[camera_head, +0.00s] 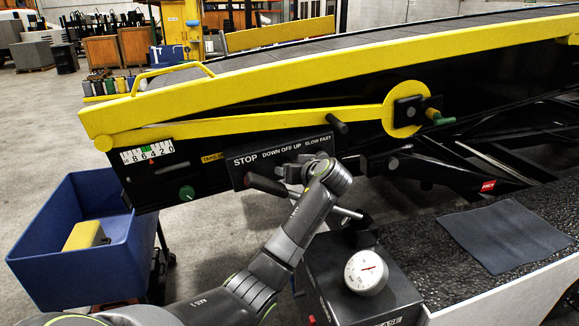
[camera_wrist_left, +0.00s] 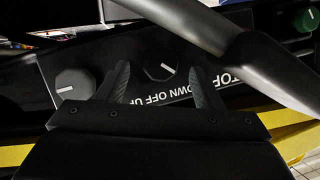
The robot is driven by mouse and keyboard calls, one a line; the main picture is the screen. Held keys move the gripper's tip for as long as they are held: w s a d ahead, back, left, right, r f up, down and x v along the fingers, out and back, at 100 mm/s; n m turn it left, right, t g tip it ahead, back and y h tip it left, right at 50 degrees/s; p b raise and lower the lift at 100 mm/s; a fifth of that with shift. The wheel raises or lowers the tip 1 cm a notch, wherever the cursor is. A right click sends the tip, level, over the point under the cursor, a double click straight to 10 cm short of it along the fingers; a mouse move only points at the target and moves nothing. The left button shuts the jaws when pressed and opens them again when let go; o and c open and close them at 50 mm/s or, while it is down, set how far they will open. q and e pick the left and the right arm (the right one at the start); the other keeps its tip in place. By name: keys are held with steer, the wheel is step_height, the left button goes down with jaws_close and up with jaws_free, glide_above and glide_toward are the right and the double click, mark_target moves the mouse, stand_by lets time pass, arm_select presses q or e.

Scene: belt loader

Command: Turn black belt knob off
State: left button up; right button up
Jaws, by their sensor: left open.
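The black control panel (camera_head: 280,158) on the belt loader's side carries the words STOP, DOWN OFF UP and SLOW FAST. In the left wrist view the panel appears upside down. The black belt knob (camera_wrist_left: 160,67) is by the DOWN OFF UP label; its white pointer line is slanted. A second black knob (camera_wrist_left: 75,84) is beside it. My left gripper (camera_head: 293,172) is at the panel, and its arm hides the knobs in the head view. In the left wrist view the gripper (camera_wrist_left: 159,76) is open, one finger on either side of the belt knob; contact cannot be told.
A dark handle (camera_wrist_left: 256,68) crosses close to the gripper. A green knob (camera_head: 187,193) is left of the panel. A blue bin (camera_head: 60,240) stands at left. A white dial gauge (camera_head: 366,272) and a dark mat (camera_head: 505,236) are at lower right.

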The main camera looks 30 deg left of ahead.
arm_select(q)
steer(key=shift+x, duration=1.45)
steer(key=c, duration=1)
